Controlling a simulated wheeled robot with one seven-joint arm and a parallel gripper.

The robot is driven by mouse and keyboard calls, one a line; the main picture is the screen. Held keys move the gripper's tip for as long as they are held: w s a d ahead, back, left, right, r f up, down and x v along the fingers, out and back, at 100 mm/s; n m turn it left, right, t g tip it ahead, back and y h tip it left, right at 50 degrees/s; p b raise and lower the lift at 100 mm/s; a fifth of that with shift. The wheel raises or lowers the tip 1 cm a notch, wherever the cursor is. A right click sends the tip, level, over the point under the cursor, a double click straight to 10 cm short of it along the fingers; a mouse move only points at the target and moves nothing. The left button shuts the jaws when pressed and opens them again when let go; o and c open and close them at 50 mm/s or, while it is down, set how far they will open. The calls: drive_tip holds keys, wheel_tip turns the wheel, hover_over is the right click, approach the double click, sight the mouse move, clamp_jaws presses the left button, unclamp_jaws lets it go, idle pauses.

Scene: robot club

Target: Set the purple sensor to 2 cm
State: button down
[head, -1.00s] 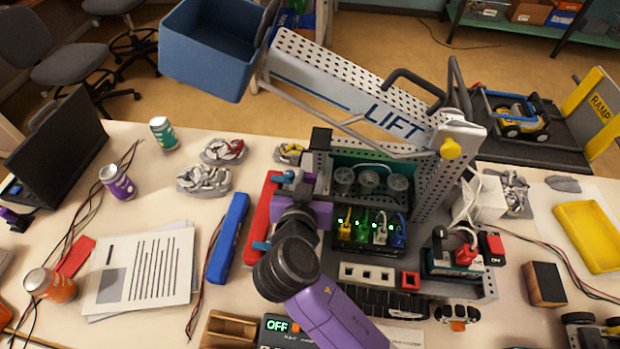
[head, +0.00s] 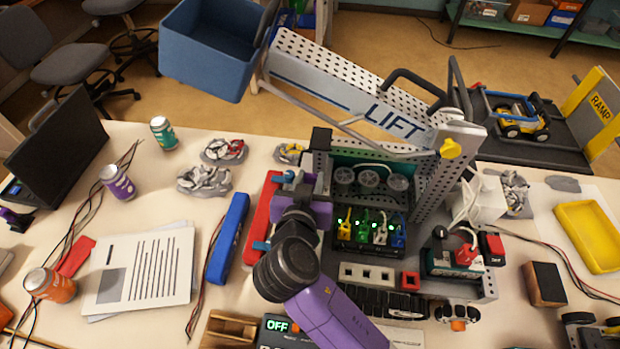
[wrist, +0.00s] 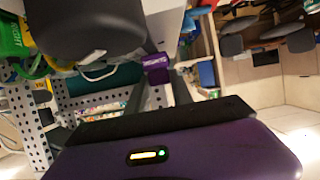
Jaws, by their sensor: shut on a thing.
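My gripper (head: 293,207) is beside the left side of the grey perforated robot (head: 322,150) on the table, seen from above in the head view. In the wrist view, a small purple block (wrist: 156,69), which looks like the purple sensor, sits between the grey fingers. My gripper is shut on it. In the head view my own wrist and gripper cover the sensor, so I cannot tell it apart there. No distance scale or 2 cm reading is legible.
A red bar (head: 262,222) and a blue bar (head: 228,238) lie left of my gripper. A controller reading OFF (head: 277,326) is near the front edge. Papers (head: 140,268) lie left.

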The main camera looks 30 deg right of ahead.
drive_tip(key=shift+s+a, duration=0.65)
drive_tip(key=shift+s, duration=0.15)
drive_tip(key=c, duration=1.1)
unclamp_jaws()
drive_tip(key=shift+b+v, duration=0.9)
drive_tip(key=shift+v, duration=3)
